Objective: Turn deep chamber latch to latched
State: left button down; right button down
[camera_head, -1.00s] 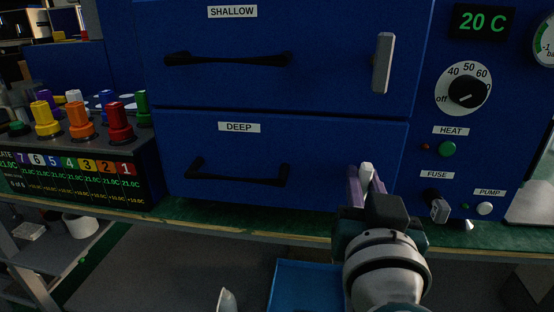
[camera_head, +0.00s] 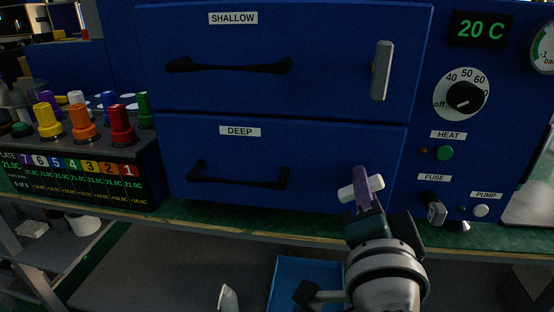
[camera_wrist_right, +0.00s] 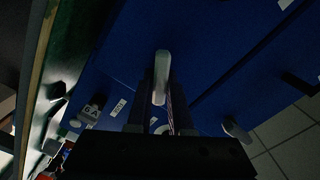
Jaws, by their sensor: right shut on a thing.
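The deep chamber latch (camera_head: 376,183) is a pale bar handle at the right side of the blue drawer front labelled DEEP (camera_head: 240,132). It lies nearly level, with its right end slightly higher, and its ends show on both sides of my fingers. My right gripper (camera_head: 362,188) is shut on this latch, its purple fingers across the bar's middle. In the right wrist view the pale latch (camera_wrist_right: 161,72) sits between the two fingers of the right gripper (camera_wrist_right: 161,98). The fingers hide the latch's middle and pivot. My left gripper is not in view.
The shallow latch (camera_head: 381,70) stands upright above. Both drawers have black handles (camera_head: 238,178). Right of the latch are a fuse (camera_head: 436,208), a pump button (camera_head: 481,211) and a dial (camera_head: 465,97). Coloured knobs (camera_head: 83,122) stand at left. A blue bin (camera_head: 300,280) is below the bench.

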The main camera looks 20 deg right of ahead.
jog(key=m, duration=0.3)
jog(key=shift+f+m+b, duration=0.15)
jog(key=shift+m+b, duration=0.45)
jog(key=shift+m, duration=1.3)
jog(key=c, duration=0.8)
grip_release()
jog(key=v, duration=1)
